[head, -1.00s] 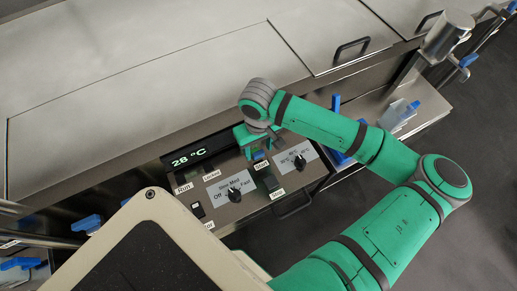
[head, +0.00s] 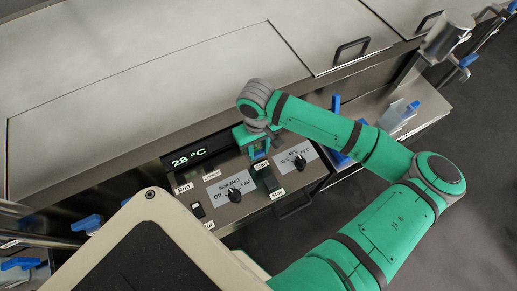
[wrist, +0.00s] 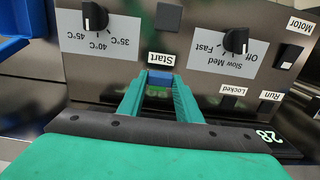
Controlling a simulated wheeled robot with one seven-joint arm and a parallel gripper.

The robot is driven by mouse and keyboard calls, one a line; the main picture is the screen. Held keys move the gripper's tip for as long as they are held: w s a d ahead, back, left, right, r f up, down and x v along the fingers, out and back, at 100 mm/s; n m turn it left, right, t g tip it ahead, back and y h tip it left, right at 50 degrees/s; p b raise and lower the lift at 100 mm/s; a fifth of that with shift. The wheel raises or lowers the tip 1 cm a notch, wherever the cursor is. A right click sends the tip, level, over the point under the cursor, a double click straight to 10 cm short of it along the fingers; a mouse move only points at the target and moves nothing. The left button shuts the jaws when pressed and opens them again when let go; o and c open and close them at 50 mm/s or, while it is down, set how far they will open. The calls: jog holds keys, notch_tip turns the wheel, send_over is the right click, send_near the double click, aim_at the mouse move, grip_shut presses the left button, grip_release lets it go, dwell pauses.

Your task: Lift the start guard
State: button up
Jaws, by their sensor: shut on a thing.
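The start guard (wrist: 159,79) shows as a small blue piece between my fingertips, beside the "Start" label (wrist: 162,58). A green patch shows just behind it; I cannot tell whether that is the button. My gripper (wrist: 160,92) is shut on the guard, one finger on each side. In the head view my gripper (head: 257,152) points down at the control panel (head: 225,220), with a bit of blue at its tips. How far the guard is raised is hard to tell, as my fingers and wrist hide much of it.
The panel has a speed knob (wrist: 235,40), a temperature knob (wrist: 95,15), a black block (wrist: 168,17) near the Start label, and a display (head: 188,158) reading 28 °C. The large metal lid (head: 150,80) lies behind. A drawer handle (head: 296,207) juts from the panel's front.

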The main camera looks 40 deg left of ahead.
aim_at(255, 149)
jog(key=h, duration=0.1)
jog(key=a+r+g+h, duration=0.1)
jog(key=h, duration=0.1)
jog(key=w+a+r+h, duration=0.1)
jog(key=shift+a+g+h, duration=0.25)
jog(key=shift+g+h, duration=0.05)
jog(key=shift+g, duration=0.1)
jog(key=shift+w+a+r+g+h, duration=0.15)
jog(key=shift+a+g+h, duration=0.15)
jog(key=shift+h, duration=0.3)
jog(key=shift+w+a+g+h, duration=0.15)
jog(key=shift+a+h, duration=0.2)
jog(key=shift+h, duration=0.25)
jog(key=shift+w+a+r+g+h, duration=0.15)
jog(key=shift+a+g+h, duration=0.15)
jog(key=shift+h, duration=0.3)
jog(key=shift+f, duration=0.1)
jog(key=o, duration=1)
jog(key=shift+o, duration=0.2)
jog(key=v, duration=1)
jog(key=shift+w+a+r, duration=0.15)
jog(key=shift+a+r, duration=0.1)
jog(key=shift+a, duration=0.05)
